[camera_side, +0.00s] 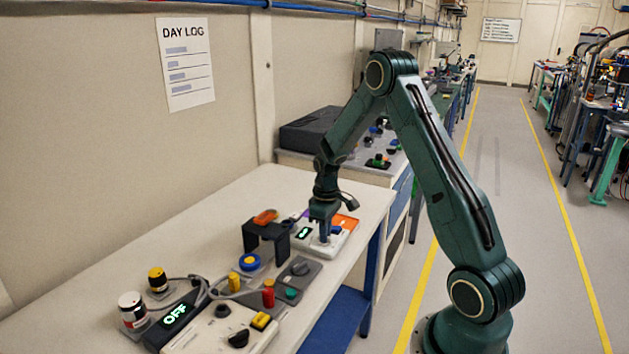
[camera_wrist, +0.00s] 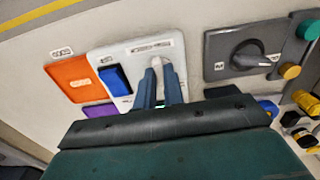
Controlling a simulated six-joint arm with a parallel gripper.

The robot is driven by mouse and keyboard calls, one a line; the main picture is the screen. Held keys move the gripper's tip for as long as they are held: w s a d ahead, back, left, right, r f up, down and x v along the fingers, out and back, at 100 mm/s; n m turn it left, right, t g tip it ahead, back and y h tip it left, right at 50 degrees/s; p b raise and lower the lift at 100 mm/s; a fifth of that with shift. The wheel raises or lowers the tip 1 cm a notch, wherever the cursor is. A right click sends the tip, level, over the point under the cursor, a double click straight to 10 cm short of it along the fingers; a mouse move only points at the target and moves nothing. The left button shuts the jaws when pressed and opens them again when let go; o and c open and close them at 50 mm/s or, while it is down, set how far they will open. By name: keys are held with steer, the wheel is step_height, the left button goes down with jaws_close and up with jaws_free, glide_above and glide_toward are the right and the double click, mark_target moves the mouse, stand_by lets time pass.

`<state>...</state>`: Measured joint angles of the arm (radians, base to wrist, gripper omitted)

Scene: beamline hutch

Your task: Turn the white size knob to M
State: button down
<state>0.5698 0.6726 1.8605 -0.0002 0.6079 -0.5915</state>
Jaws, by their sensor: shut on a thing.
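The white size knob (camera_wrist: 156,62) shows its tip between my gripper's fingertips in the wrist view, on a white panel (camera_wrist: 135,52). My gripper (camera_wrist: 159,75) is shut on the knob, with one blue-grey finger on each side. In the side view my gripper (camera_side: 324,238) points down onto the white panel (camera_side: 342,239) and hides the knob. A label strip with small marks sits above the knob in the wrist view. I cannot read the letters or tell which the knob points at. A green-lit display (camera_side: 303,232) on the panel is too small to read.
A blue rocker switch (camera_wrist: 115,80) sits left of the knob. An orange panel (camera_wrist: 70,78) and a purple one (camera_wrist: 97,113) lie beyond it. A grey panel with a dark knob (camera_wrist: 249,54) lies to the right. A black bracket (camera_side: 266,236) stands nearby in the side view.

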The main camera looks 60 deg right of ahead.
stand_by(0.4)
steer(key=c, duration=1.5)
jaws_free()
steer(key=shift+r, duration=0.15)
step_height(320, 180, up, 14)
steer(key=shift+f, duration=0.2)
steer(key=shift+a, duration=0.1)
